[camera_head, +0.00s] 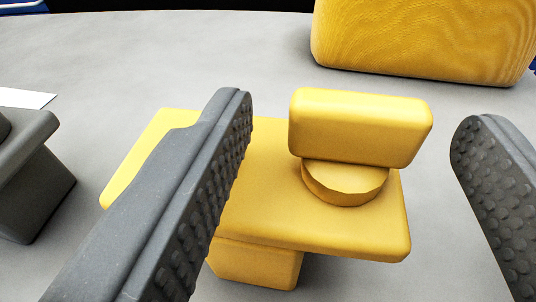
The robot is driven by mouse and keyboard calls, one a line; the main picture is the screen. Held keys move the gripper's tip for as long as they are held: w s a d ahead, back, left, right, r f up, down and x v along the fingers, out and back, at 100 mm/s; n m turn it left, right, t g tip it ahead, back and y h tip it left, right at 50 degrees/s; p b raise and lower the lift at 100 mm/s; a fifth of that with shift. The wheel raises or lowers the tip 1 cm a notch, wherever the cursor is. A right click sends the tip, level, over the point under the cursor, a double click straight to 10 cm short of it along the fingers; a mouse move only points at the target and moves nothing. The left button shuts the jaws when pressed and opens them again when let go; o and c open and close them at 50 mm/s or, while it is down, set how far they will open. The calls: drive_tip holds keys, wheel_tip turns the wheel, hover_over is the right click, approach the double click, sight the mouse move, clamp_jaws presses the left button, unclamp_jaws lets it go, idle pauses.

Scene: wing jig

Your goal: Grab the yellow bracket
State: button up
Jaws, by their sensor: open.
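My gripper (350,130) is open, with one dark studded finger on each side of the raised bar. The left finger hides part of the plate. The right finger stands apart from the bracket, with grey surface showing between them. Nothing is held between the fingers.
A larger yellow block (422,42) stands behind at the upper right. A dark grey bracket-like piece (38,185) is at the left edge, near a white flat patch (27,98).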

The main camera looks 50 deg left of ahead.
drive_tip(key=shift+b+x, duration=0.3)
drive_tip(key=shift+x, duration=1.7)
drive_tip(key=c, duration=1.3)
